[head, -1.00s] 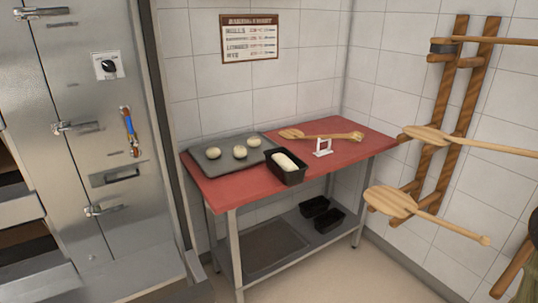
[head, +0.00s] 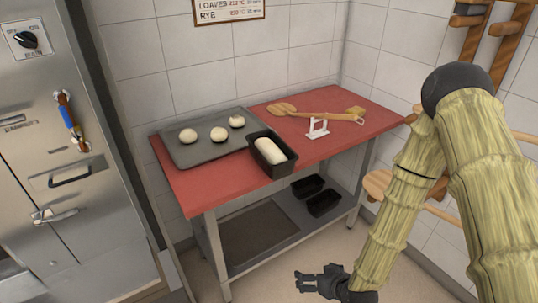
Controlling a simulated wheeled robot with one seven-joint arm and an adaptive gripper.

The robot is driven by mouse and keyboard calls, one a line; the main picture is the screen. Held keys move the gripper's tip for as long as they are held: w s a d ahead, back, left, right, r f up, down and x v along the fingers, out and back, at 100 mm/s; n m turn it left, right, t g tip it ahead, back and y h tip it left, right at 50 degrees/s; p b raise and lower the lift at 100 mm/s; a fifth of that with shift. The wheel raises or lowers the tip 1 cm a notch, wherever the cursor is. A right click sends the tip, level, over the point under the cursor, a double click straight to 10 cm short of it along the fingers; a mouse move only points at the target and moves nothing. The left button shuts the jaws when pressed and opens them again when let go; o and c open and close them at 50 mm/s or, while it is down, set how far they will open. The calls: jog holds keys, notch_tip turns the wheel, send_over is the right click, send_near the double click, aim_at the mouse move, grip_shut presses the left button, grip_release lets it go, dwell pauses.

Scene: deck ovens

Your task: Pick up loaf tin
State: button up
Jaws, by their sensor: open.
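A black loaf tin (head: 287,170) with a pale loaf of dough (head: 269,151) in it stands on the red tabletop, near its front edge. It stands close to the right end of a grey baking tray. My gripper (head: 305,279) is low in front of the table, below the tabletop and apart from the tin. Its dark fingers are open and empty, pointing left. Two more black tins, one at the back (head: 308,186) and one in front (head: 324,202), sit empty on the table's lower shelf.
The baking tray (head: 180,153) holds three dough balls. A steel oven front (head: 80,200) stands at the left, and a wooden rack with peels (head: 378,184) at the right wall. The front left tabletop is clear.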

jog(key=w+a+r+n+t+y, duration=0.2)
jog(key=w+a+r+t, duration=0.2)
jog(key=w+r, duration=0.7)
jog(key=n+t+y, duration=0.2)
jog(key=t+y, duration=0.1)
send_near(281, 161)
jog(key=f, duration=0.2)
jog(key=shift+t, duration=0.3)
jog(key=x, duration=0.3)
jog(key=p+x, duration=0.1)
jog(key=shift+w+r, duration=0.35)
jog(key=shift+w, duration=0.1)
jog(key=shift+f+p+x, duration=0.15)
jog(key=shift+p+x, duration=0.3)
jog(key=shift+x, duration=1.2)
jog(key=shift+f+p+x, duration=0.1)
jog(key=shift+p+x, duration=0.35)
jog(key=shift+x, duration=1.2)
jog(key=shift+c, duration=0.2)
jog(key=shift+r, duration=0.1)
jog(key=c, duration=0.8)
jog(key=shift+c, duration=0.2)
